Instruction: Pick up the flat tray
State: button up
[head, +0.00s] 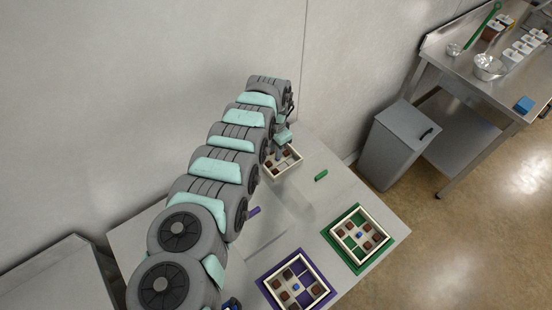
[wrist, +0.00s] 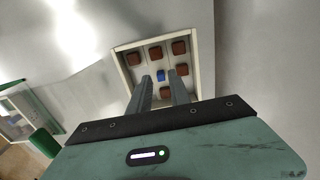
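A shallow cream-rimmed tray (head: 283,172) lies at the back of the white table, near the wall. In the wrist view this tray (wrist: 121,68) has compartments with several brown squares and one small blue cube (wrist: 160,75) near its middle. My gripper (head: 281,146) is above this tray and partly covers it in the head view. In the wrist view its two dark fingers (wrist: 160,80) are apart, with the blue cube showing between their tips. The fingers hold nothing that I can see. I cannot tell how high they are above the tray.
Two similar trays stand nearer, one on a purple mat (head: 264,284) and one on a green mat (head: 386,257). A green cylinder (head: 321,175) and a purple cylinder (head: 254,211) lie on the table (head: 330,200). A wall is close behind. A grey bin (head: 393,150) stands right.

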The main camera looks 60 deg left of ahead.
jog(key=shift+w+f, duration=0.25)
jog(key=shift+f, duration=0.25)
jog(key=shift+f+b, duration=0.9)
jog(key=shift+f, duration=0.35)
jog(key=shift+c, duration=0.3)
grip_shut()
